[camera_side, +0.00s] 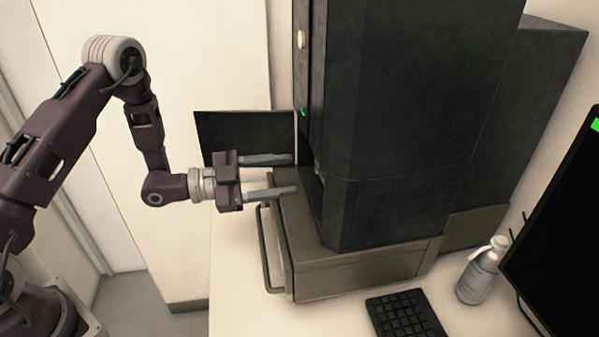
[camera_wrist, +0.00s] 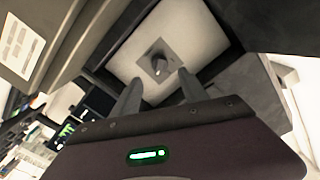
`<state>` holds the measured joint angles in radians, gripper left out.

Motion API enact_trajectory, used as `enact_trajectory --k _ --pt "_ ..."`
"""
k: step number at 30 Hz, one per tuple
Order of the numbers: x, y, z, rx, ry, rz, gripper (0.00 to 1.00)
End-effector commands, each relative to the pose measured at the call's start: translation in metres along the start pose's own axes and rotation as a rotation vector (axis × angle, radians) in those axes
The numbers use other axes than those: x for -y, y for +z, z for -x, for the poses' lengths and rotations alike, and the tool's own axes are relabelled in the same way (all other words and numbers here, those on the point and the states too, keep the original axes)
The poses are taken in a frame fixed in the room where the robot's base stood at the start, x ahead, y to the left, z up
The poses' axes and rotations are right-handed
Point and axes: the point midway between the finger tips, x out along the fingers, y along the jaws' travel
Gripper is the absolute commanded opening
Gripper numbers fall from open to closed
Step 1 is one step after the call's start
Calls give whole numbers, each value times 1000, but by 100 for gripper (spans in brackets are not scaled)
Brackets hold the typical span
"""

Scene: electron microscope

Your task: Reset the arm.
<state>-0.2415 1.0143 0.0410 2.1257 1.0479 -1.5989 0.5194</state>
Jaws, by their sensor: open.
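My gripper (camera_side: 292,175) is open, its two grey fingers apart and pointing right at the front of the dark electron microscope (camera_side: 410,110). Nothing shows between the fingers in the side view. In the wrist view my gripper (camera_wrist: 157,88) points toward a pale plate (camera_wrist: 195,35) inside a dark-framed opening. A small dark round piece (camera_wrist: 155,64) sits on a grey square on that plate, ahead of the fingertips and slightly left of centre. I cannot tell how far it is from the fingertips.
A metal handle (camera_side: 264,250) sticks out from the microscope's base below my gripper. A dark panel (camera_side: 243,135) stands behind the gripper. A keyboard (camera_side: 405,316), a bottle (camera_side: 481,272) and a monitor (camera_side: 560,230) are at the right.

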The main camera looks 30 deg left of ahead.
Motion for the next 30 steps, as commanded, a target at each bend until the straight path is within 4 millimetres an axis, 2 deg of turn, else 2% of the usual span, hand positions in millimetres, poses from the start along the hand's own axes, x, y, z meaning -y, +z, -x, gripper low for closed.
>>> enact_trajectory --k 9,11,14,17,19,21,23,25,27,30 --pt "1 -1 1 9 1 -6 51" --pt "9 -2 -3 57 2 -28 51" --pt "41 -10 -7 253 -20 -80 51" --pt "82 -29 12 518 -112 -72 51" --pt "100 -50 41 684 -203 -11 51" --pt "104 -76 79 825 -296 91 51" --pt "95 -99 115 925 -370 206 51" --pt "68 -127 156 1017 -436 366 51" --pt "31 -151 193 1084 -469 531 51" --pt "-25 -176 231 1149 -464 726 51"
